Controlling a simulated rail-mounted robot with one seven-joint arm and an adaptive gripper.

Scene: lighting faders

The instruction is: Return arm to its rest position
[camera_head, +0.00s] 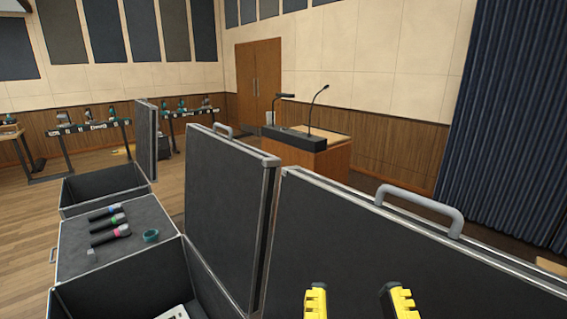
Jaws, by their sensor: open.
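My gripper (358,303) shows at the bottom edge, right of centre, as two yellow fingertips. They stand well apart, with nothing between them. The gripper is in front of the dark raised lid of the nearest case (375,240), which has a grey handle (420,208) on its top edge. The rest of my arm is below the picture. No lighting faders can be made out.
Open cases with upright lids stand left of my gripper; one lid (228,205) rises near the centre. Several microphones (110,234) and a teal ring (151,236) lie on a grey case surface. A wooden lectern (318,165) stands behind. A dark curtain (510,120) hangs at right.

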